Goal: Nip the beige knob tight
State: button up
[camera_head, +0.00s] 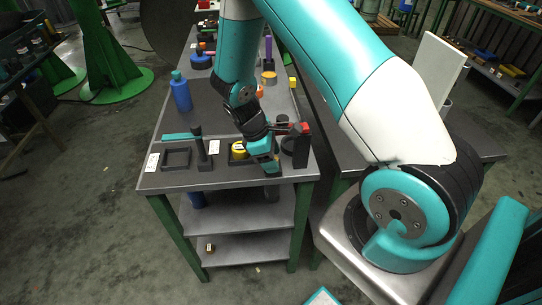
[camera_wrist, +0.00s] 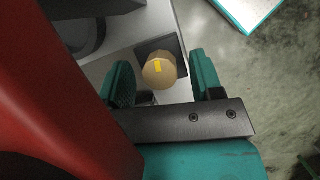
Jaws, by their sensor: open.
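The beige knob (camera_wrist: 158,72) shows in the wrist view as a round top with a yellow mark. It sits at a dark square base (camera_wrist: 176,44). My gripper (camera_wrist: 163,80) is open, with one teal finger left of the knob and the other to its right. Gaps show between the knob and both fingers, and nothing is held. How far the fingertips reach down beside the knob is hard to tell. In the head view my gripper (camera_head: 266,166) is low over the table's front part, and I cannot make out the beige knob there.
A yellow round part (camera_head: 239,149) is just left of my gripper. A dark upright post (camera_head: 200,150) and an empty square frame (camera_head: 176,159) stand further left. A red-topped dark stand (camera_head: 301,150) is close on the right. A blue bottle (camera_head: 181,94) stands behind.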

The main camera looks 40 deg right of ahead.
jog(key=c, duration=0.9)
jog(key=shift+m+y, duration=0.3)
jog(key=shift+m, duration=0.5)
jog(key=o, duration=0.9)
jog(key=shift+w+r, duration=0.1)
jog(key=b+v, duration=0.1)
jog(key=v, duration=1.6)
jog(key=shift+w, duration=0.3)
